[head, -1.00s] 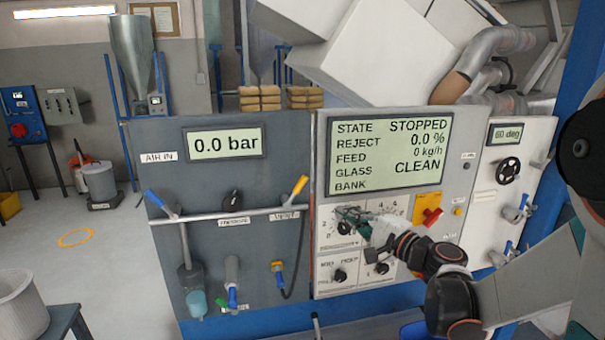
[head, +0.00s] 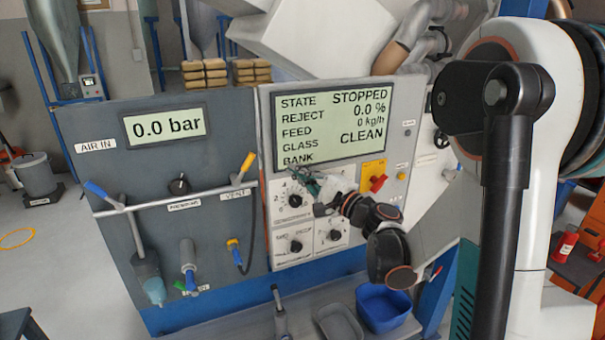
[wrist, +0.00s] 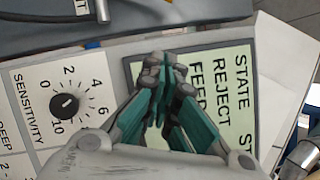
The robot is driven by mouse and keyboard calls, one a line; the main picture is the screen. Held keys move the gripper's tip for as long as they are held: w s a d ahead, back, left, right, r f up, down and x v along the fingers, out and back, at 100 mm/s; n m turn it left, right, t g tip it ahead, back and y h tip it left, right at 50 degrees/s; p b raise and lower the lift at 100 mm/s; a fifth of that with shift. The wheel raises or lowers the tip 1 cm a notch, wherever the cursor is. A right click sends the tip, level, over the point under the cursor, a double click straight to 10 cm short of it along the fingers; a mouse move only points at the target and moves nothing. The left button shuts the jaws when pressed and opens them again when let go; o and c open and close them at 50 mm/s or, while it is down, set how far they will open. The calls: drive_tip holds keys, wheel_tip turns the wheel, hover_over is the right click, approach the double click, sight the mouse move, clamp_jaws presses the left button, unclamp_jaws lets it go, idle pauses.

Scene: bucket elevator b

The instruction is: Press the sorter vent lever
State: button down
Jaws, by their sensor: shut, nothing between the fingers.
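The vent lever (head: 243,167) has a yellow handle, tilted up to the right, above a label reading VENT (head: 236,193) on the dark grey air panel. The lever's handle is not clearly visible there.
The sensitivity dial (head: 297,200) sits just below my gripper. A red switch on a yellow plate (head: 374,179) is to its right. A blue-handled lever (head: 102,193) is at the panel's left. A blue bin (head: 383,305) and a grey tray (head: 340,322) stand below.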

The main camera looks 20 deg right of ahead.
drive_tip(key=x, duration=0.5)
drive_tip(key=shift+w+a+r, duration=0.1)
drive_tip(key=shift+w+a, duration=0.05)
drive_tip(key=shift+w, duration=0.05)
drive_tip(key=a, duration=0.1)
drive_tip(key=a+r+p, duration=0.1)
drive_tip(key=a, duration=0.1)
drive_tip(key=shift+r, duration=0.1)
drive_tip(key=shift+a+r, duration=0.15)
drive_tip(key=shift+a, duration=0.25)
drive_tip(key=shift+s, duration=0.15)
drive_tip(key=shift+a+r+n+p, duration=0.2)
drive_tip(key=shift+r+n+p, duration=0.1)
drive_tip(key=shift+r+n, duration=0.1)
